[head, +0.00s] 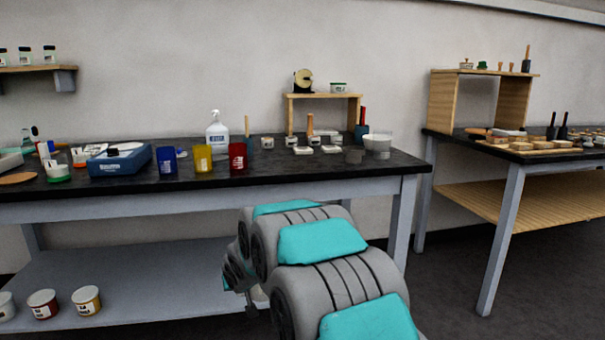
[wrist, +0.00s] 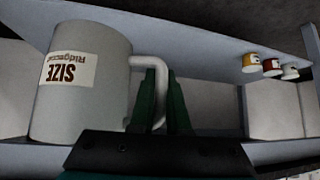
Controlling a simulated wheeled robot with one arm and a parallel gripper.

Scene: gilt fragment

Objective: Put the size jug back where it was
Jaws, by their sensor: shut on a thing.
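The size jug (wrist: 85,85) is large in the left of the wrist view, a pale grey-white jug with a label reading SIZE. The label is turned in the picture. My gripper (wrist: 161,78) has its dark green fingers on both sides of the jug's white handle (wrist: 146,62) and is shut on it. In the head view, my arm hides most of the gripper and jug, near the front of the lower shelf. I cannot tell whether the jug touches any surface.
Paint pots (head: 86,299) stand at the left of the lower shelf (head: 150,285); the shelf is bare to their right. The bench top (head: 300,170) above holds coloured cups, a blue box (head: 118,162), a spray bottle (head: 217,135) and bowls. A second table (head: 500,148) stands right.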

